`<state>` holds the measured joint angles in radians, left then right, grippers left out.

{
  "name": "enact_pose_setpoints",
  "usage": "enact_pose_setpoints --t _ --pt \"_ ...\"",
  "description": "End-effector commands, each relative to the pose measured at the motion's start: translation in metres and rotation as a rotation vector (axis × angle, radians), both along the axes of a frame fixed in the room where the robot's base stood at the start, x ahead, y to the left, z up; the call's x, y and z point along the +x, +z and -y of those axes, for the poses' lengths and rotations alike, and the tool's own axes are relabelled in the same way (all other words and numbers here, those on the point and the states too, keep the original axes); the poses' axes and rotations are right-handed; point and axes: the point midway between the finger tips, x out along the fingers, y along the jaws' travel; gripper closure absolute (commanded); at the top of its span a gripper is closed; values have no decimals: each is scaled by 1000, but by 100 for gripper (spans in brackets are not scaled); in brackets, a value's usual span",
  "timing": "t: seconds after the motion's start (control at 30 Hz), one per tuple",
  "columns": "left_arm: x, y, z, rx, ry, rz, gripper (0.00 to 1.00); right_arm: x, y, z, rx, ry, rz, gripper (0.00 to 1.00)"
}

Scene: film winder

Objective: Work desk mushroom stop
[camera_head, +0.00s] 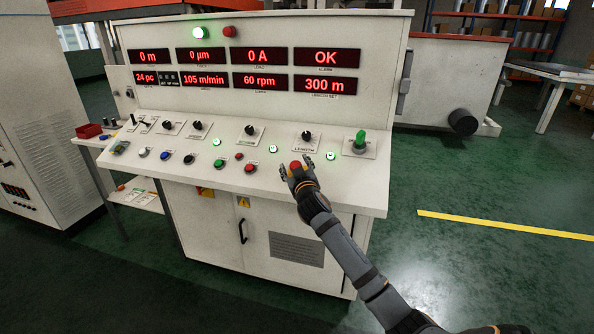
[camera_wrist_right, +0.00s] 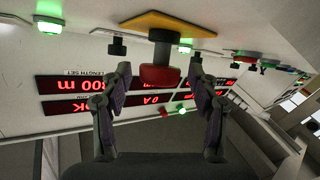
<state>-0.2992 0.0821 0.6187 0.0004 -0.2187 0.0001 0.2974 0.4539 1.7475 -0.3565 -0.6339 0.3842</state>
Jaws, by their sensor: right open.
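The red mushroom stop button (camera_head: 296,164) is on the sloping desk of the control console (camera_head: 225,178), near its right part. In the right wrist view the mushroom stop (camera_wrist_right: 160,77) has a dark stem and a yellow plate (camera_wrist_right: 172,23) behind it. My right gripper (camera_head: 298,168) is open at the mushroom stop. In the right wrist view its two fingers (camera_wrist_right: 160,72) stand apart on either side of the red cap, with gaps visible. Contact cannot be told. The yellow plate is mostly hidden in the head view. My left gripper is not in view.
A green-lit button (camera_head: 330,184) and a green knob (camera_head: 360,140) stand to the right of my gripper. Black knobs (camera_head: 306,136) and several coloured buttons spread across the desk. The display panel (camera_head: 245,65) rises behind. Open green floor (camera_head: 480,270) lies to the right.

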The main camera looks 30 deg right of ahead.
Motion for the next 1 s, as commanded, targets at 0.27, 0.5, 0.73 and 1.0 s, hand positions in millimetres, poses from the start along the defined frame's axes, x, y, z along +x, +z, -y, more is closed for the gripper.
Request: enact_pose_setpoints --t 0.27,0.5,0.73,1.0 --pt "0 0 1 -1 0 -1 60 -57 -1 -23 -5 4 -1 39" --pt "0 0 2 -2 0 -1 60 -98 0 -38 -5 2 0 39" --pt "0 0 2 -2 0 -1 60 -107 0 -42 -2 1 1 39" --pt "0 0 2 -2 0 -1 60 -107 1 -42 -2 1 1 39"
